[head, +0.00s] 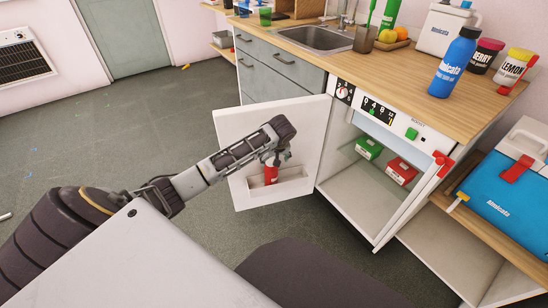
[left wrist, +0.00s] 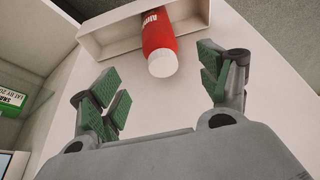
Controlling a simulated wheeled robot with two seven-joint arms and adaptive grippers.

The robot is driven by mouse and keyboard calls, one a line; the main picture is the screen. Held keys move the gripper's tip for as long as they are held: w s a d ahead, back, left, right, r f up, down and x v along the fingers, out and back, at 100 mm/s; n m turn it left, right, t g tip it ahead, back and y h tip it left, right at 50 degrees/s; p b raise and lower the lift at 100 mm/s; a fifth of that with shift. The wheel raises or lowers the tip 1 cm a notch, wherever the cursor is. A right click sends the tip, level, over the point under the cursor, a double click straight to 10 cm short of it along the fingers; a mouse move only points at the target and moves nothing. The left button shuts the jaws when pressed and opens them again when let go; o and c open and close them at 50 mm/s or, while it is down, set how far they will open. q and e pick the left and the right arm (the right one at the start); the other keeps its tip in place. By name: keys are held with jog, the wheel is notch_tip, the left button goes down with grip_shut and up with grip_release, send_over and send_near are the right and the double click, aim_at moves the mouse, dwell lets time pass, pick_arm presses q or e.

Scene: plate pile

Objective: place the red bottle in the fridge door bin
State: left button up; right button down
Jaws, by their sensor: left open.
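The red bottle (head: 270,174) stands in the white door bin (head: 292,185) on the inside of the open fridge door (head: 240,132). In the left wrist view the red bottle (left wrist: 159,42) has a white cap facing the camera, and its base end lies within the bin (left wrist: 97,38). My left gripper (head: 274,157) is just above the bottle in the head view. In the left wrist view its green-padded fingers (left wrist: 163,88) are spread wide, with the bottle beyond them and clear of both. My right gripper is not in view.
The open fridge (head: 362,190) holds a green box (head: 368,148) and a red box (head: 400,171). The counter (head: 415,75) above carries a blue bottle (head: 455,62), jars and a sink (head: 318,38). A blue cooler (head: 505,190) stands at right. The floor at left is mostly clear.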

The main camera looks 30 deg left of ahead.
pick_arm(q)
jog(key=s+d+f+m+h, duration=0.2)
jog(key=s+d+f+m, duration=0.15)
jog(key=s+d, duration=0.35)
jog(key=s+d+f+m+h, duration=0.1)
jog(key=s+d+f+m, duration=0.25)
jog(key=s+d, duration=0.35)
jog(key=s+d+r+m+h, duration=0.1)
jog(key=s+d+m, duration=0.1)
jog(key=s+d, duration=0.2)
jog(key=s+d+r+m+t+h, duration=0.1)
jog(key=s+d+m, duration=0.2)
jog(key=s, duration=0.7)
jog(key=shift+s+d+m+h, duration=0.3)
jog(key=shift+s+d, duration=0.1)
jog(key=shift+d, duration=0.3)
